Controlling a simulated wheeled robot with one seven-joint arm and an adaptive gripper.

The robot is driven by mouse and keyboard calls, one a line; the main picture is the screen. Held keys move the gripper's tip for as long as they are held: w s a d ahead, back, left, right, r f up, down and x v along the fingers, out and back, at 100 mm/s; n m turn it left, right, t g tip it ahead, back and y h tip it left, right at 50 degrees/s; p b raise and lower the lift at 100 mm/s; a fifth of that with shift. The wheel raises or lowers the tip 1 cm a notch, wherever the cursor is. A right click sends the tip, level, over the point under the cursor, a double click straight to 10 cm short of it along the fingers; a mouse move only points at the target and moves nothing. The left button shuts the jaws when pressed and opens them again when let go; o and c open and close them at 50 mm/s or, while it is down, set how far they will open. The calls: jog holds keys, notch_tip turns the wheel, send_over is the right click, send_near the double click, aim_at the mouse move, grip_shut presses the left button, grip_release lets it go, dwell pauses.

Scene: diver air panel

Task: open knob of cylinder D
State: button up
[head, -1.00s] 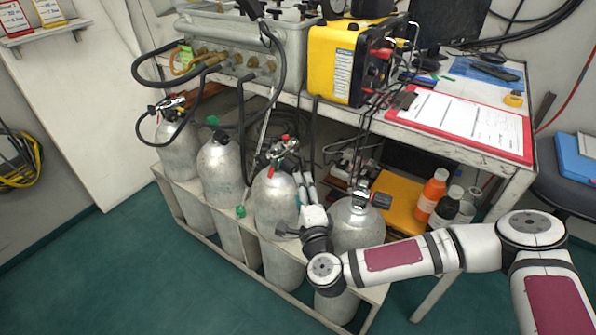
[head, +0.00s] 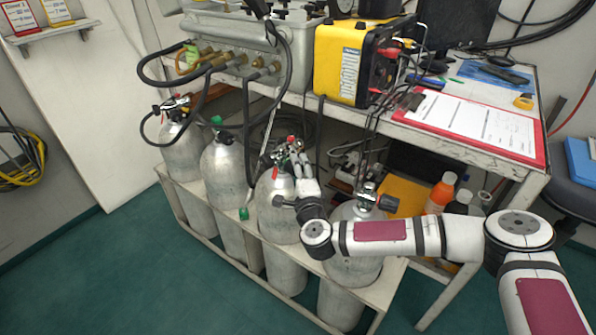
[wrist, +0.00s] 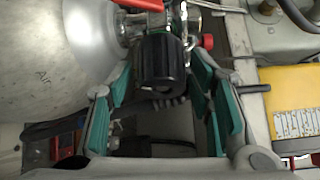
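Several silver cylinders stand in a row in a rack; no letter is readable, so I cannot tell which is D. My gripper (head: 294,152) is at the valve of the third cylinder from the left (head: 274,212), which has red parts. In the wrist view, my gripper (wrist: 160,66) is open, with teal-padded fingers on either side of a black ribbed knob (wrist: 161,58). Gaps show between the pads and the knob. The rightmost cylinder (head: 352,262) has a black knob (head: 388,202) pointing right.
A bench with a red clipboard (head: 480,122) and a yellow box (head: 341,62) stands above and behind the cylinders. Black hoses (head: 246,130) hang from the grey panel case (head: 225,40). Bottles (head: 441,192) stand right of the rack (head: 238,258). The floor in front is clear.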

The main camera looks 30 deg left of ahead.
jog(key=c, duration=0.7)
jog(key=shift+c, duration=0.2)
jog(key=n+t+y+b, duration=0.1)
jog(key=n+b, duration=0.1)
jog(key=n, duration=0.1)
jog(key=shift+f, duration=0.1)
jog(key=shift+n+t+y+b, duration=0.4)
jog(key=shift+n+y+b, duration=0.7)
jog(key=shift+n, duration=1)
jog(key=o, duration=1.2)
